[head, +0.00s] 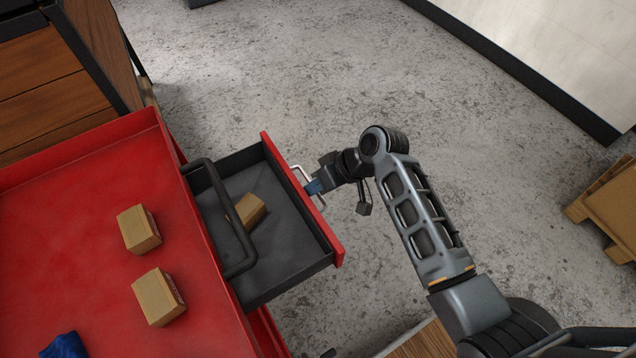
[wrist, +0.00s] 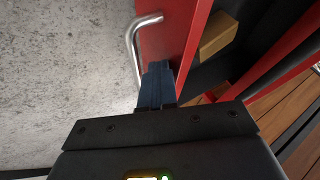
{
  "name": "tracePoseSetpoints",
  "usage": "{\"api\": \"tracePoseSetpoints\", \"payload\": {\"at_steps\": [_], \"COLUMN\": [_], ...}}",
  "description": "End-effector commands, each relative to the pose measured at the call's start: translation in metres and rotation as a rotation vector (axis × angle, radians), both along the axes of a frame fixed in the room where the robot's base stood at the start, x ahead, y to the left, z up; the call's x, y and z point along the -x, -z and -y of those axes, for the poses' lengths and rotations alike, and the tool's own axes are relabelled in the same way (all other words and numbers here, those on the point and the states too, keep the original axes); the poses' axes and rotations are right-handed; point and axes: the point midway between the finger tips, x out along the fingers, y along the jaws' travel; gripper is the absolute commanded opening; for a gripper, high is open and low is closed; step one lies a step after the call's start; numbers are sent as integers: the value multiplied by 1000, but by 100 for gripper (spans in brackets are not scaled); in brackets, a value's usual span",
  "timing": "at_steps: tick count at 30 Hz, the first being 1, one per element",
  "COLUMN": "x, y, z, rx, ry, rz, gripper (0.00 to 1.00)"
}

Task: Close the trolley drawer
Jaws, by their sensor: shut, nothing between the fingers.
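The red trolley (head: 60,220) stands at the left in the head view. Its drawer (head: 290,270) is pulled out to the right, with a dark inside and a red front panel (head: 300,200). A silver bar handle (head: 301,174) is on the front's outer face. The drawer front (wrist: 168,30) and handle (wrist: 137,50) also show in the wrist view. My gripper (head: 314,187) is shut and empty at the outer face of the drawer front, beside the handle. Its blue fingers (wrist: 158,82) are together in the wrist view; whether they touch the front is hard to tell.
A small cardboard box (head: 250,209) lies in the drawer. Two more boxes (head: 138,230) (head: 158,297) and a blue item (head: 65,346) lie on the trolley top. A black push handle (head: 225,215) arches over the drawer. Wooden pallets (head: 610,210) stand at the right. The floor beyond is clear.

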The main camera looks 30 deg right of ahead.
Motion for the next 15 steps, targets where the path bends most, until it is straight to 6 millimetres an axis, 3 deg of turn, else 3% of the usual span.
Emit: {"api": "tracePoseSetpoints", "payload": {"at_steps": [9,15], "x": [1,0], "y": [-2,-1], "z": [-89,-127], "rx": [0,-2], "ry": [-11,-6], "rz": [-2,-1], "gripper": [0,0]}}
